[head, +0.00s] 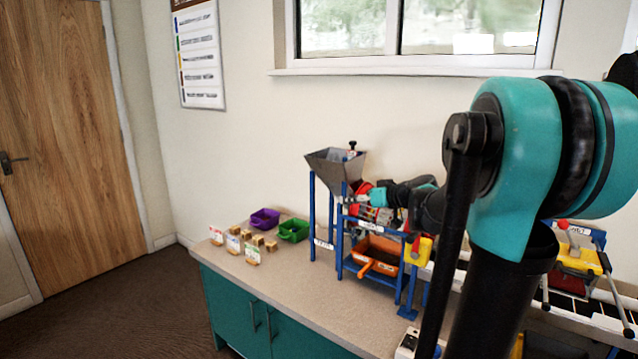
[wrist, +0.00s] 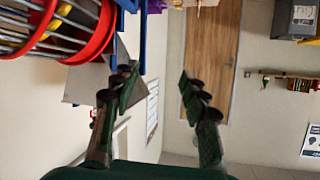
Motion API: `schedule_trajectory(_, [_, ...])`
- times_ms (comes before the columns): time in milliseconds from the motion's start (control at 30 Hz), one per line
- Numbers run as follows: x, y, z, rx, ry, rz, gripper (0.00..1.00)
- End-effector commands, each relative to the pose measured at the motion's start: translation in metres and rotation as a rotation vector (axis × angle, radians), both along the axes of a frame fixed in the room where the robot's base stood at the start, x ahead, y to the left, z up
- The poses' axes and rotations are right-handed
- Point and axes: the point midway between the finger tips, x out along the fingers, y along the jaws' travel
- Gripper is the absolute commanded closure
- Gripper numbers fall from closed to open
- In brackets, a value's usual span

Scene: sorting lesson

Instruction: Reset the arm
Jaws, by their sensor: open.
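My gripper (wrist: 156,88) is open in the wrist view, its two dark fingers apart with nothing between them. The door and wall show in the gap beyond the fingertips. In the head view my teal and black arm fills the right side and reaches left to the sorting machine. The gripper end is small and partly lost there among the machine's parts, near the grey hopper (head: 333,168). A red-rimmed drum with rods (wrist: 68,30) is close on the left of the wrist view. I cannot tell whether any finger touches the machine.
The machine's blue frame (head: 312,215) stands on the counter (head: 300,290), with an orange bin (head: 378,252) low inside. Purple (head: 264,219) and green (head: 293,231) bins, small blocks and cards sit to its left. A yellow-and-red device (head: 578,258) is at right.

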Motion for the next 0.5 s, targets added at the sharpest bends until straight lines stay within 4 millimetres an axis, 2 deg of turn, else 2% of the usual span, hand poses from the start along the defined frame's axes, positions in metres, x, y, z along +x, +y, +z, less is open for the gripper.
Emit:
schedule_trajectory(33, [-0.026, 0.010, -0.025, -0.022, 0.072, 0.005, 0.56])
schedule_trajectory(100, [-0.059, 0.017, -0.059, -0.056, 0.182, -0.005, 0.56])
schedule_trajectory(233, [-0.123, 0.017, -0.121, -0.134, 0.375, -0.065, 0.56])
schedule_trajectory(400, [-0.209, -0.004, -0.193, -0.250, 0.590, -0.216, 0.56])
schedule_trajectory(500, [-0.249, -0.024, -0.224, -0.313, 0.673, -0.324, 0.56])
